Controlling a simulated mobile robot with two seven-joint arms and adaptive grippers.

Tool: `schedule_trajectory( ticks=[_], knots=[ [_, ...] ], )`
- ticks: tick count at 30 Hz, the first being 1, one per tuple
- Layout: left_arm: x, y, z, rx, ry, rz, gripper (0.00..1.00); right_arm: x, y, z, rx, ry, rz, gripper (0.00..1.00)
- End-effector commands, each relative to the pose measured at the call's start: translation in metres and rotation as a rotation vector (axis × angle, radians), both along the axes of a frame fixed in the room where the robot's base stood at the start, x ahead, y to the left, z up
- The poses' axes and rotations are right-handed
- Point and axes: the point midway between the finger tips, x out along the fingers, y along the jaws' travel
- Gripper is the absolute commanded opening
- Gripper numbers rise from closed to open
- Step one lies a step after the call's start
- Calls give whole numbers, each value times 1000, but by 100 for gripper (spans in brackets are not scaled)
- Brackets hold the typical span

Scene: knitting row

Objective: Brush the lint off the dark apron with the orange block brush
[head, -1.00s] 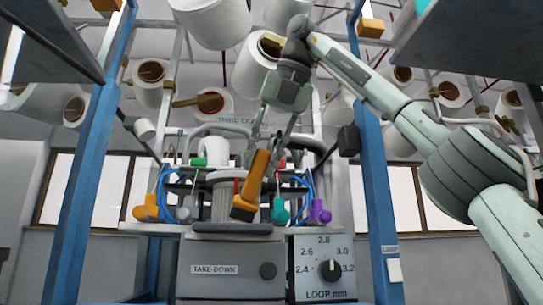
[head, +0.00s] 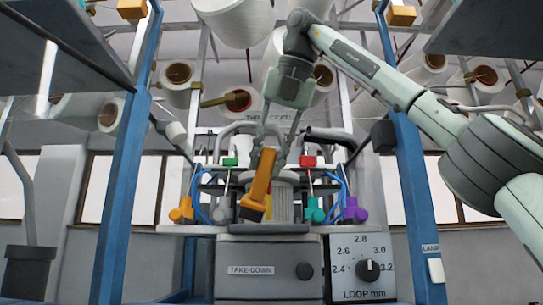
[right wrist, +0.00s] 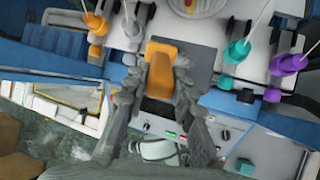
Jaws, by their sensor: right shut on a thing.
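The orange block brush (head: 262,178) hangs tilted in front of the knitting machine's middle, with a dark lower end. My right gripper (head: 267,152) is shut on its upper part. In the right wrist view the brush (right wrist: 161,68) lies between the fingers of the right gripper (right wrist: 155,108), over a grey part of the machine. I cannot tell whether the brush touches anything. A dark grey-green surface with pale patches (right wrist: 55,140) shows low in the right wrist view; I cannot tell whether it is the apron or whether the patches are lint. My left gripper is out of view.
The take-down panel (head: 268,284) and loop dial (head: 368,271) are below the brush. Blue posts (head: 122,190) and (head: 415,190) stand either side. Yarn cones hang overhead.

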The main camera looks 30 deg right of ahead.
Motion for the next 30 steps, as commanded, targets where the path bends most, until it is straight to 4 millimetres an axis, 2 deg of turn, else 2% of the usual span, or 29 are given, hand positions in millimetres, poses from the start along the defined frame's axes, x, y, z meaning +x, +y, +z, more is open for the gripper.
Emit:
schedule_trajectory(
  ticks=[5, 16, 22, 30],
  knots=[
    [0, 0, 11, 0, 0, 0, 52, 0, 0, 11, 0, -1, 0, 0],
    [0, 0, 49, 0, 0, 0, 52, 0, -1, 46, 0, -1, -1, 0],
    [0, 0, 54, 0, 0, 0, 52, 0, 0, 60, 1, -1, -1, 0],
    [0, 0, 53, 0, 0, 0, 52, 0, 0, 60, 0, -1, 0, 0]
  ],
)
